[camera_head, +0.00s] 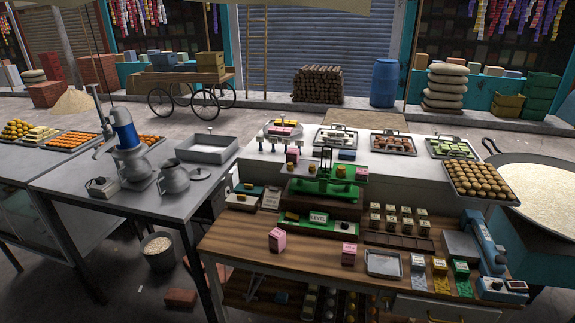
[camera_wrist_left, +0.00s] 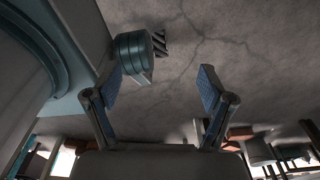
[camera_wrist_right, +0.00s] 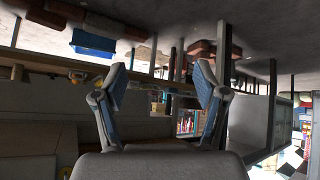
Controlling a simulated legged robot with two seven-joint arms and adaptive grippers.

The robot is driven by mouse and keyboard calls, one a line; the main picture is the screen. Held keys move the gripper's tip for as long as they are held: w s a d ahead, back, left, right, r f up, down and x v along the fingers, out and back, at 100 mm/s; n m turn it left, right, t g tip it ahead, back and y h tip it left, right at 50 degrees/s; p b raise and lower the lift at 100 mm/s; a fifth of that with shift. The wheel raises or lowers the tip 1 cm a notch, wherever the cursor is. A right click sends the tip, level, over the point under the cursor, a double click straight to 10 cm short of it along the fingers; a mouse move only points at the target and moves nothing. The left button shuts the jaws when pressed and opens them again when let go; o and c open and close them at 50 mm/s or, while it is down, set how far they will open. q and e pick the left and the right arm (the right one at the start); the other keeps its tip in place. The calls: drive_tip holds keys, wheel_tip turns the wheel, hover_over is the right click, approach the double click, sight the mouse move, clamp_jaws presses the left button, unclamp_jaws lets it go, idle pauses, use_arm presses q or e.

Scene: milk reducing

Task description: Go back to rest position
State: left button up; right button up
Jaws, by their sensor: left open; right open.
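In the left wrist view my left gripper (camera_wrist_left: 160,88) is open and empty, with its two blue-padded fingers spread apart over grey cracked ground. In the right wrist view my right gripper (camera_wrist_right: 160,90) is open and empty, its fingers spread with the shelving under a counter behind them. Neither gripper touches anything that I can see. Neither arm shows in the head view.
A wooden counter (camera_head: 225,245) holds a green balance scale (camera_head: 325,188), pink boxes and a metal tray (camera_head: 383,263). A grey table (camera_head: 85,200) with a blue-topped machine (camera_head: 125,135) stands left. A wide pan (camera_head: 535,190) is at right. A bucket (camera_head: 158,252) stands on the floor.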

use_arm(q)
drive_tip(key=shift+s+a+f+b, duration=0.15)
drive_tip(key=shift+a+f, duration=0.1)
drive_tip(key=shift+a, duration=0.35)
drive_tip(key=shift+w+a+f+b, duration=0.15)
drive_tip(key=shift+a+f, duration=0.1)
drive_tip(key=shift+a, duration=0.35)
use_arm(e)
drive_tip(key=s+f+g, duration=0.2)
drive_tip(key=s+f, duration=0.1)
drive_tip(key=s, duration=0.7)
drive_tip(key=s+f+m+g+h, duration=0.1)
drive_tip(key=s+f+g, duration=0.2)
drive_tip(key=s, duration=0.8)
drive_tip(key=s+f+m+g+h, duration=0.1)
drive_tip(key=s+f, duration=0.3)
drive_tip(key=s, duration=0.7)
drive_tip(key=shift+s+d+g, duration=0.25)
drive_tip(key=shift+g, duration=0.55)
use_arm(q)
drive_tip(key=shift+d, duration=0.15)
use_arm(e)
drive_tip(key=shift+d+f, duration=0.1)
drive_tip(key=shift+d, duration=0.05)
